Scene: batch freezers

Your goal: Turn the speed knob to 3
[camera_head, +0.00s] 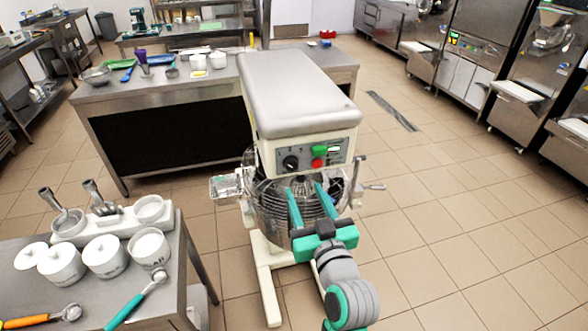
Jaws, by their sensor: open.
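A large cream and grey stand mixer (297,90) stands in the middle of the camera_head view. On its front panel is a black speed knob (290,162), with a green button (320,154) and a red button (317,163) to its right. The knob's pointer setting is too small to read. My gripper (308,187), with teal fingers, is open and empty. It points at the mixer, its fingertips just below the panel and in front of the wire bowl guard (262,190). The fingers appear apart from the knob.
A steel table (190,275) with white tubs and scoops stands at the near left. A steel counter (200,97) with bowls stands behind the mixer. A crank handle (374,187) sticks out at the mixer's right. The tiled floor to the right is clear.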

